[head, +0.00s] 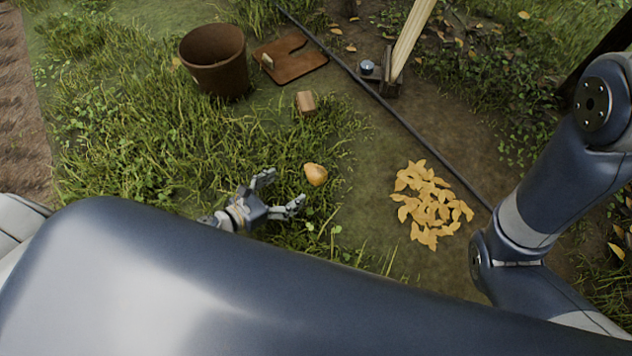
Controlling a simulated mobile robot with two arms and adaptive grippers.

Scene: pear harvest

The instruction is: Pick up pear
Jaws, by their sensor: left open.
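A yellow-orange pear (316,175) lies on the grass near the middle of the head view. My left gripper (281,191) is low over the grass just left of the pear. Its two fingers are spread apart and point toward the pear, with nothing between them. Whether a fingertip touches the pear is too small to tell. My own dark blue body hides the ground below the gripper. My right gripper is out of the picture; only my right arm shows at the right.
A dark hose (400,117) crosses diagonally. A pile of yellow leaves (430,205) lies on bare soil. A wooden post (408,45) stands at the back.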

